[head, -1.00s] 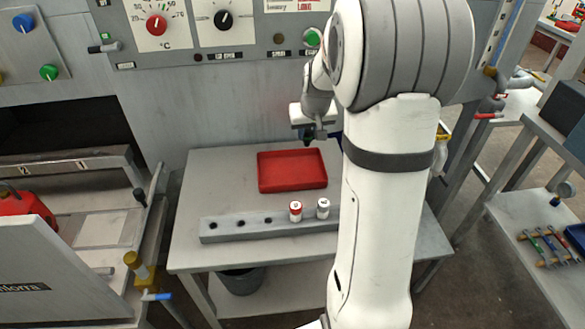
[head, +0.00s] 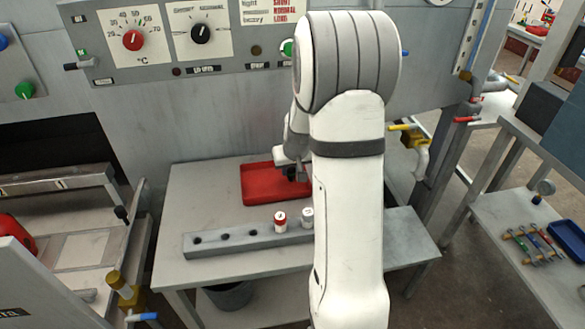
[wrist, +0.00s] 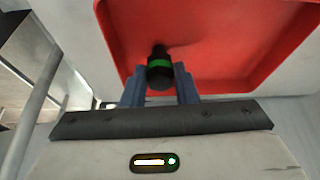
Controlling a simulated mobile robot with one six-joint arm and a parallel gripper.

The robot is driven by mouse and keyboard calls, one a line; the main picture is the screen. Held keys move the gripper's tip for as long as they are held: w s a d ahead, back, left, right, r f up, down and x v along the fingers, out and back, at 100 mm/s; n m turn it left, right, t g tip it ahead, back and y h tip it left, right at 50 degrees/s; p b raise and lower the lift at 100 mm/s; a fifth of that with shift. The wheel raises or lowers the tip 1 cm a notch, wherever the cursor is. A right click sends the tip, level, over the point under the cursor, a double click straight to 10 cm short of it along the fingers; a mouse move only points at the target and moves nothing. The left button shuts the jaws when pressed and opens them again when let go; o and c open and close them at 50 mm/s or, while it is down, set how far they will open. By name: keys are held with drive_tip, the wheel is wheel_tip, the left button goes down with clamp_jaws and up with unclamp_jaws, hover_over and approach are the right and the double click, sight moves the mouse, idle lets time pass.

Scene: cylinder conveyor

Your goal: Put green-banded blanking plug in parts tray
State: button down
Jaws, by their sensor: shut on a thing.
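The green-banded blanking plug (wrist: 160,68) is black with a green band and shows in the wrist view. My gripper (wrist: 160,82) is shut on it, one blue-grey finger on each side. The plug is over the near edge area of the red parts tray (wrist: 210,80); I cannot tell whether it touches the tray floor. In the head view my gripper (head: 293,176) is at the right part of the red tray (head: 258,190), and my arm hides part of it. The plug cannot be made out in the head view.
A grey holder block (head: 250,238) with empty holes stands in front of the tray. It holds a red-banded plug (head: 280,222) and a white-grey plug (head: 307,218). A control panel wall is behind the table. The tray interior looks empty otherwise.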

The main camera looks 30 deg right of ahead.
drive_tip(key=shift+f, duration=0.25)
drive_tip(key=c, duration=1.1)
unclamp_jaws()
drive_tip(key=shift+r, duration=0.1)
drive_tip(key=shift+c, duration=0.2)
drive_tip(key=d+v, duration=0.1)
drive_tip(key=v, duration=1)
drive_tip(key=s+a+r+n+g, duration=0.1)
drive_tip(key=s+a, duration=0.7)
drive_tip(key=s, duration=0.2)
drive_tip(key=s+a+r+n+g, duration=0.1)
drive_tip(key=s+a+r, duration=0.1)
drive_tip(key=s+a, duration=0.6)
drive_tip(key=s, duration=0.3)
drive_tip(key=shift+s+a+r+y+p, duration=0.25)
drive_tip(key=shift+a+y+p, duration=0.15)
